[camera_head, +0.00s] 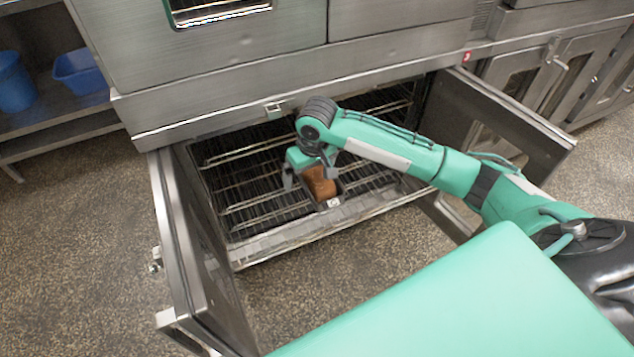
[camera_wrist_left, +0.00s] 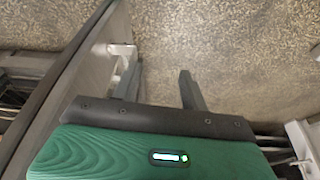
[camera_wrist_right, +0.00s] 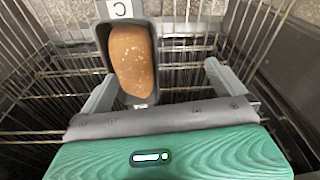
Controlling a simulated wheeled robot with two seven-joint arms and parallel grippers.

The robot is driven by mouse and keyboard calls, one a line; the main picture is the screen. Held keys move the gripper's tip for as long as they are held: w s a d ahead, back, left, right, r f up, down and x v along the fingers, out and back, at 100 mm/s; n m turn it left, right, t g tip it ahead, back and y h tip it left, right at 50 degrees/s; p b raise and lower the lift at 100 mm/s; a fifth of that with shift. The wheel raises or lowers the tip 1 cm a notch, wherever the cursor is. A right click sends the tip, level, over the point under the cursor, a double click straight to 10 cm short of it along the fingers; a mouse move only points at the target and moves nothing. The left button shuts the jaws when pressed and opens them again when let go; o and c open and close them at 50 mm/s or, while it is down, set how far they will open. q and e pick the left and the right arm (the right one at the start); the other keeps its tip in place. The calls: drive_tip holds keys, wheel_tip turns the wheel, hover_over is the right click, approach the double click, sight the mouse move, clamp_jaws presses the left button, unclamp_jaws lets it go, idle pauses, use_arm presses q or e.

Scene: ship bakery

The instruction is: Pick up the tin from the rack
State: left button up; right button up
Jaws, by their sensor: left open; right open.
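A dark loaf tin (camera_head: 334,203) with a white label and a brown loaf (camera_head: 319,182) in it sits on the wire rack (camera_head: 245,190) inside the open oven. In the right wrist view the tin (camera_wrist_right: 122,9) shows a letter C on its label, and the loaf (camera_wrist_right: 132,62) fills it. In the right wrist view the tin lies nearer the left finger, with a wide gap to the right finger (camera_wrist_right: 160,78). My left gripper (camera_wrist_left: 160,80) is open and empty above the floor.
The left oven door (camera_head: 195,250) and right oven door (camera_head: 505,120) stand open on both sides of the rack. The oven's top edge (camera_head: 290,92) runs close above my right wrist. Blue bins (camera_head: 82,72) stand on a shelf at far left. Speckled floor (camera_head: 80,230) is clear.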

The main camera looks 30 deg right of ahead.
drive_tip(key=m, duration=0.2)
approach(318, 170)
drive_tip(key=shift+w+a+f+h, duration=0.15)
drive_tip(key=shift+a+h, duration=0.1)
drive_tip(key=shift+h, duration=0.05)
drive_tip(key=f, duration=0.3)
drive_tip(key=f+b, duration=0.1)
drive_tip(key=f, duration=0.2)
drive_tip(key=w+f, duration=0.1)
drive_tip(key=f, duration=0.2)
drive_tip(key=shift+w+f+b, duration=0.1)
drive_tip(key=shift+f+b, duration=0.05)
drive_tip(key=shift+b, duration=0.25)
wheel_tip(318, 170, down, 4)
drive_tip(key=shift+w+r+b, duration=0.2)
drive_tip(key=shift+b, duration=0.25)
drive_tip(key=shift+f, duration=0.35)
use_arm(q)
drive_tip(key=shift+t+h, duration=0.3)
drive_tip(key=shift+t, duration=0.4)
drive_tip(key=r, duration=0.2)
drive_tip(key=d+r, duration=0.1)
drive_tip(key=r, duration=0.1)
use_arm(e)
drive_tip(key=shift+w+r, duration=0.1)
drive_tip(key=c, duration=1.1)
drive_tip(key=shift+o, duration=0.2)
